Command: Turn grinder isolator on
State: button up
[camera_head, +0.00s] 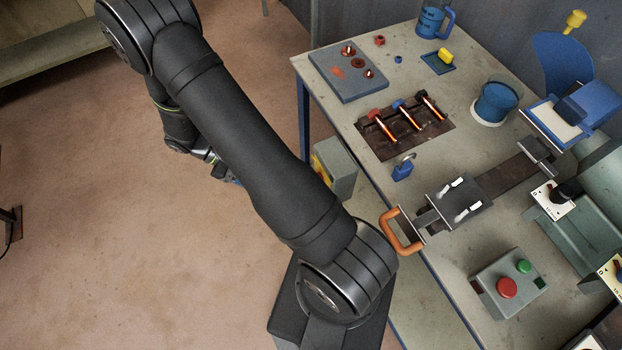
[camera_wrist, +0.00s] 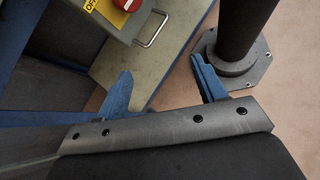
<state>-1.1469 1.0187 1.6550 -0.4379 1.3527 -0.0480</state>
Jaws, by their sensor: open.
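The isolator is a grey box (camera_head: 336,168) at the left side of the bench in the head view, with a yellow and red face turned left, partly hidden by my arm. In the wrist view a grey box edge (camera_wrist: 112,30) shows at the top left. It carries a yellow plate (camera_wrist: 104,10) with part of the word OFF and a red knob (camera_wrist: 127,4) cut by the top edge. I cannot read the knob's full position. My gripper (camera_wrist: 163,82) is open and empty, its blue fingers apart and below the knob in the picture. In the head view it is mostly hidden behind my arm.
A bent metal hoop (camera_wrist: 153,30) sticks out beside the knob. The bench (camera_head: 440,265) holds a blue padlock (camera_head: 403,168), an orange-handled slide (camera_head: 402,232), a red and green button box (camera_head: 508,284) and a three-lever panel (camera_head: 404,127). Open floor (camera_head: 130,240) lies left.

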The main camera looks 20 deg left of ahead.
jog(key=s+d+f+n+t+h, duration=0.1)
jog(key=s+n+t, duration=0.45)
jog(key=n, duration=0.35)
jog(key=s+d+n+t+h, duration=0.15)
jog(key=s+n+t, duration=0.35)
jog(key=n, duration=0.5)
jog(key=shift+t+y, duration=0.25)
jog(key=shift+t, duration=0.2)
jog(key=x, duration=1.8)
jog(key=shift+w+a+f, duration=0.2)
jog(key=shift+w+f, duration=0.05)
jog(key=shift+w, duration=0.05)
jog(key=shift+c, duration=0.2)
jog(key=c, duration=0.9)
